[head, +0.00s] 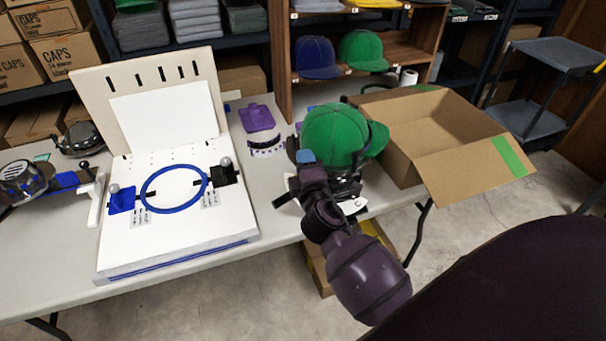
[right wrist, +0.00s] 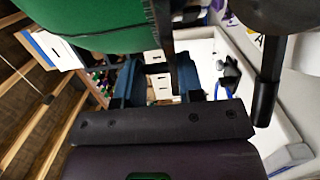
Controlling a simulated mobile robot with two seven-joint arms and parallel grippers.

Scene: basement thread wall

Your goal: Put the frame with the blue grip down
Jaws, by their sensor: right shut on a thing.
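The green cap (head: 335,135) sits on a dark cap frame (head: 345,185) near the table's right end. The frame's lower part is largely hidden by my right arm. My right gripper (head: 305,163) is at the left side of the cap and frame, shut on the frame's grip; a small blue patch shows there. Whether the frame touches the table is hidden. My left gripper is not in view.
A white hooping board (head: 180,245) with a blue ring (head: 174,190) stands left. An open cardboard box (head: 430,130) stands right of the cap. A purple piece (head: 258,118) lies behind. Another device (head: 25,180) sits at the far left. Shelves (head: 360,75) with caps stand behind.

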